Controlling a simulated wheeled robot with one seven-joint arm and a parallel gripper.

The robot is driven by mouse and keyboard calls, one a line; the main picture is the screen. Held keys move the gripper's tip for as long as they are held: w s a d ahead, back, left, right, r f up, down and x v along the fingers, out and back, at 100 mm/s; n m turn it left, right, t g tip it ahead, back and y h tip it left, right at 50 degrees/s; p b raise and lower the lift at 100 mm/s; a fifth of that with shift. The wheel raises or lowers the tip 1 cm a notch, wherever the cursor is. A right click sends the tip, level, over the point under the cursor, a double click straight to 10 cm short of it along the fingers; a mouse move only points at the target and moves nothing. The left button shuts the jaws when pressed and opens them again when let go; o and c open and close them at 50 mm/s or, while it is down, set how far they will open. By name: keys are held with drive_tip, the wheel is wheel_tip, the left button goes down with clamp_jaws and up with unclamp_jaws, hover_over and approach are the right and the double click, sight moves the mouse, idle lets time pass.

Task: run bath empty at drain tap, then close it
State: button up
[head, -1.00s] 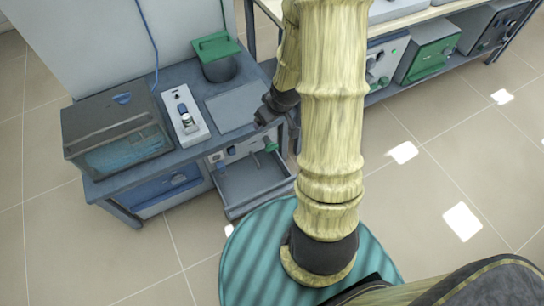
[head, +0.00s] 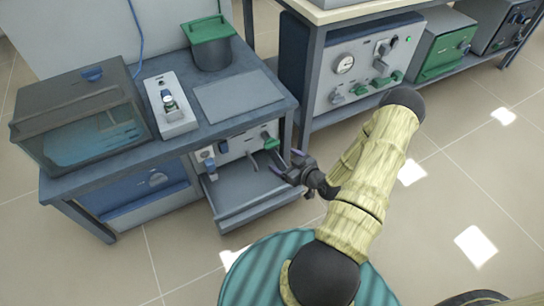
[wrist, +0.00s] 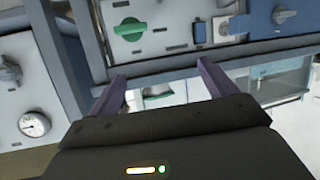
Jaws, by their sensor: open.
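The bath (head: 85,120), a dark-framed glass tank with bluish liquid, stands at the left of the grey bench. Under the bench top, a pale panel (head: 236,150) carries a blue-handled fitting (head: 209,166) and a green-handled one (head: 269,142). I cannot tell which is the drain tap. My gripper (head: 289,164) is open and empty, in front of the panel's right end, apart from the handles. Its purple fingers (wrist: 160,78) are spread.
A grey open tray (head: 250,195) sticks out below the panel. A white unit (head: 171,105) and a green-lidded pot (head: 209,45) stand on the bench top. A gauge panel (head: 360,65) under another bench is at the right. The tiled floor in front is mostly clear.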

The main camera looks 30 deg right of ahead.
sight(273, 146)
wheel_tip(273, 146, down, 8)
drive_tip(key=s+d+m+t+h+b, duration=0.2)
drive_tip(key=m+t+b, duration=0.1)
drive_tip(key=b, duration=0.3)
drive_tip(key=shift+s+d+f+t+h, duration=0.2)
drive_tip(key=shift+s+d+t+h, duration=0.15)
drive_tip(key=shift+t, duration=0.35)
drive_tip(key=shift+w, duration=0.2)
drive_tip(key=w+b, duration=0.2)
drive_tip(key=w, duration=0.3)
drive_tip(key=w+b, duration=0.3)
drive_tip(key=w, duration=0.3)
drive_tip(key=w+b, duration=0.2)
drive_tip(key=w, duration=0.3)
drive_tip(key=shift+w+a+f+b, duration=0.15)
drive_tip(key=shift+w+a+b, duration=0.1)
drive_tip(key=shift+a+b, duration=0.1)
drive_tip(key=shift+w, duration=0.35)
